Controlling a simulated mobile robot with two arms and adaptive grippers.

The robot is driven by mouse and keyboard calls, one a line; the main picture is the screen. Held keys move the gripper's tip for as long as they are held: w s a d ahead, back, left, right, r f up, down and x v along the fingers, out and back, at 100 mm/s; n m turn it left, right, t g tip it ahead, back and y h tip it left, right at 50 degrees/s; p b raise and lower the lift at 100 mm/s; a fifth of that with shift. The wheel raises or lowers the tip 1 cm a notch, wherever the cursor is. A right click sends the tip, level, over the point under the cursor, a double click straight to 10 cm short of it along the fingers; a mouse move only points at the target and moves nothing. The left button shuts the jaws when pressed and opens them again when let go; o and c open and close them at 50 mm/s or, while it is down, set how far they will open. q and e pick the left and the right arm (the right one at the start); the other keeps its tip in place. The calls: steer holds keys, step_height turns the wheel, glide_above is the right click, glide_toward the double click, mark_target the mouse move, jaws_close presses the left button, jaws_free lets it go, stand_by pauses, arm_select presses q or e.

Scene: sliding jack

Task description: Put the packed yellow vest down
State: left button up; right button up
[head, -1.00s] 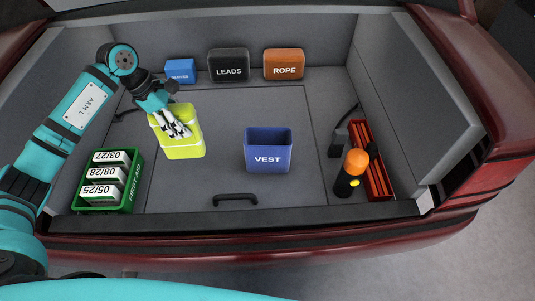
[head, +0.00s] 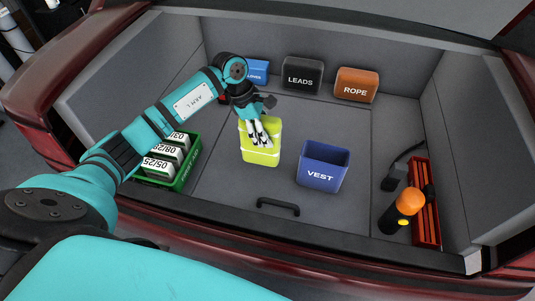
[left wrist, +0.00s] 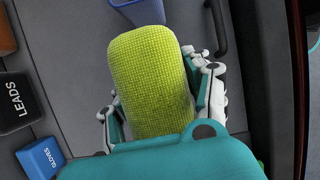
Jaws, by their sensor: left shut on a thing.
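The packed yellow vest (head: 260,152) is a bright yellow-green block with a pale band near its lower part. My left gripper (head: 262,136) is shut on it from above, with white fingers on its sides. In the left wrist view the vest (left wrist: 152,75) fills the middle, between the fingers of the gripper (left wrist: 160,100). A blue bin marked VEST (head: 322,168) stands just to the right of the vest, apart from it, and its edge shows in the left wrist view (left wrist: 138,12). I cannot tell whether the vest touches the trunk floor. My right gripper is not in view.
Bins marked LEADS (head: 302,75), ROPE (head: 356,85) and GLOVES (head: 257,72) stand along the back. An orange-topped flashlight (head: 402,210) and a red folded item (head: 426,205) are at the right. A floor handle (head: 278,207) lies in front.

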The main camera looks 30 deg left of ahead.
arm_select(q)
step_height(320, 180, down, 6)
steer(key=b, duration=0.3)
steer(key=shift+d+f, duration=0.1)
steer(key=shift+w+f, duration=0.1)
steer(key=shift+f, duration=0.15)
steer(key=o, duration=1.3)
